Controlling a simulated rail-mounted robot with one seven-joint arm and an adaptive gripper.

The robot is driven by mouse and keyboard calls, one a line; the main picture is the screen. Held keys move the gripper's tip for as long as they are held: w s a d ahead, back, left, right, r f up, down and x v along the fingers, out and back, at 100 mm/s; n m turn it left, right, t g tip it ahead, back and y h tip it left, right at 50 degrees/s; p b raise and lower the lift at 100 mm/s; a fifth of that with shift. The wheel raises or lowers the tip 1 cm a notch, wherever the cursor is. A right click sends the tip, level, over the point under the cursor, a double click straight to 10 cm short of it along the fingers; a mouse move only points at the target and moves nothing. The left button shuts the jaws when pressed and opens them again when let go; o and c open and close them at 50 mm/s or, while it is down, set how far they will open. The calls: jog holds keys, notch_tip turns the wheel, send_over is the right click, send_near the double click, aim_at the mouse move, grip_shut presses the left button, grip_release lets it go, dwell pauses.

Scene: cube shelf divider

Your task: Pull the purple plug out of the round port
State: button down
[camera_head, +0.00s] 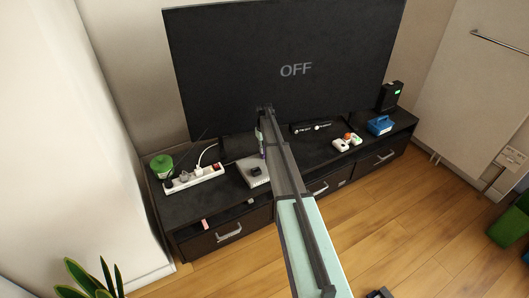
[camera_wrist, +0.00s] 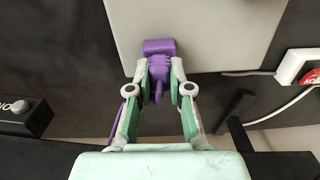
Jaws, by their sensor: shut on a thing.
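The purple plug (camera_wrist: 158,58) is between the two fingers of my gripper (camera_wrist: 160,75) in the wrist view, and the fingers are shut on it. Its wide block end lies over the edge of the pale grey box (camera_wrist: 210,25), with its narrow tail towards my palm. A purple strip shows along the outside of the left finger. The round port is not visible, and I cannot tell whether the plug is still seated in it. In the head view my arm hides most of the gripper, near the grey box (camera_head: 246,178) on the black cabinet.
A white power strip (camera_head: 194,179) with plugs and cables is left of the box. A large screen (camera_head: 285,75) reading OFF stands behind. A white socket piece (camera_head: 340,145) and a blue item (camera_head: 380,125) are on the right. The cabinet's front edge has drawers below.

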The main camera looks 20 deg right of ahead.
jog(key=shift+r+p, duration=0.45)
jog(key=shift+r, duration=0.3)
jog(key=shift+r+p, duration=1.05)
jog(key=shift+r, duration=0.9)
